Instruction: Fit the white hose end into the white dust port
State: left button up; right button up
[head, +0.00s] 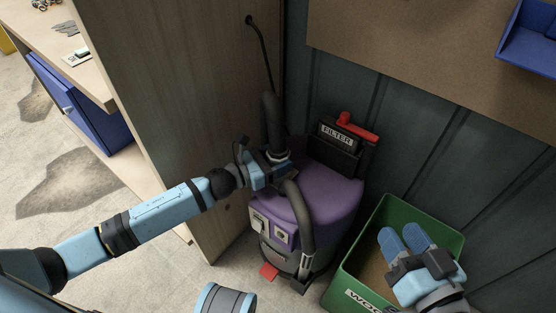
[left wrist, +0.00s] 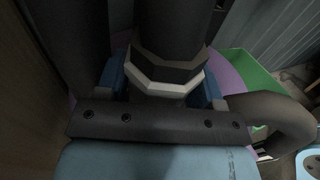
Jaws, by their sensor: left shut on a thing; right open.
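My left gripper (head: 272,172) is shut on the hose end (head: 278,155), a dark hose's cuff with a pale rim, above the purple vacuum's left side. In the left wrist view, the blue fingers of my left gripper (left wrist: 164,90) sit on both sides of the hose end (left wrist: 168,78), whose lower rim looks whitish. The dark hose rises from the cuff along the wooden panel. My right gripper (head: 405,238) is open and empty over the green crate. I cannot make out a white dust port in either view.
The purple vacuum (head: 330,200) stands in the corner, with a curved dark hose at its front. The green crate (head: 360,255) is to its right. A tall wooden panel (head: 180,90) stands close on the left. A shelf unit with a blue bin (head: 85,112) is further left.

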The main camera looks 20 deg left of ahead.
pick_arm(q)
jog(key=shift+r, duration=0.1)
jog(key=shift+f, duration=0.2)
jog(key=o, duration=1)
pick_arm(e)
jog(key=shift+w+d, duration=0.1)
pick_arm(q)
jog(key=shift+r, duration=0.25)
jog(key=shift+s+a, duration=0.2)
jog(key=p+v, duration=0.2)
jog(key=v, duration=0.9)
jog(key=shift+s+a, duration=0.15)
jog(key=shift+a, duration=0.05)
pick_arm(e)
notch_tip(320, 180, up, 3)
jog(key=shift+t, duration=0.6)
jog(key=shift+f, duration=0.1)
